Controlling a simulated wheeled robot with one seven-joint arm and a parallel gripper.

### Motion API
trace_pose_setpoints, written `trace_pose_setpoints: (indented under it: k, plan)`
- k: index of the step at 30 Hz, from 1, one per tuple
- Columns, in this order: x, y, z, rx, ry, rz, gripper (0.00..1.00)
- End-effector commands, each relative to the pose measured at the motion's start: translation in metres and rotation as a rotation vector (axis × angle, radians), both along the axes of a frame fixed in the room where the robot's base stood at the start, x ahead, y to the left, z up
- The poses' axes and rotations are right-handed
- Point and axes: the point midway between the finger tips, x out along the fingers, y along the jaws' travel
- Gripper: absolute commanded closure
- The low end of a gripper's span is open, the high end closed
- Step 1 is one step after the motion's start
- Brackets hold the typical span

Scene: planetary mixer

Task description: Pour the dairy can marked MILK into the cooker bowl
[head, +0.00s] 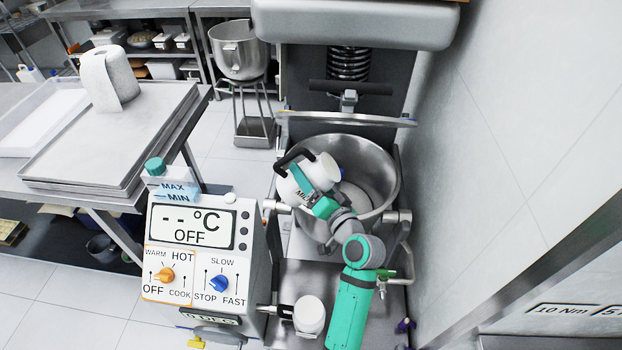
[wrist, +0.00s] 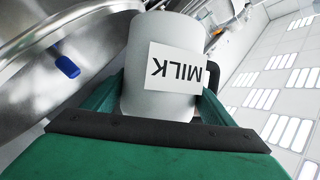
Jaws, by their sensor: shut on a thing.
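The white dairy can (head: 323,168) with a black handle is held tilted over the steel cooker bowl (head: 389,183). Its mouth side points up and right in the head view. My gripper (head: 308,188) is shut around the can's body. In the wrist view the can (wrist: 155,105) sits between my green fingers, and its MILK label reads upside down. The bowl's steel rim also shows in the wrist view (wrist: 85,18). I cannot tell whether any milk is flowing out. Part of the bowl's inside is hidden by the can and my arm.
A second white can (head: 309,314) with a black handle stands on the deck in front of the bowl. The control panel (head: 190,228) reads OFF. A raised lid (head: 345,119) is behind the bowl. A wall (head: 500,150) closes the right side. A table with trays (head: 110,130) is left.

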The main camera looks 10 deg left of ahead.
Motion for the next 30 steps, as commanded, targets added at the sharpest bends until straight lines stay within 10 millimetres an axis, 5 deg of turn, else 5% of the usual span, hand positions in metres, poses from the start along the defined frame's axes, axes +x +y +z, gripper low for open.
trace_pose_setpoints:
  k: [30]
  plan:
    - [-0.0011, 0.0002, -0.0079, 0.232, 0.024, 0.001, 0.72]
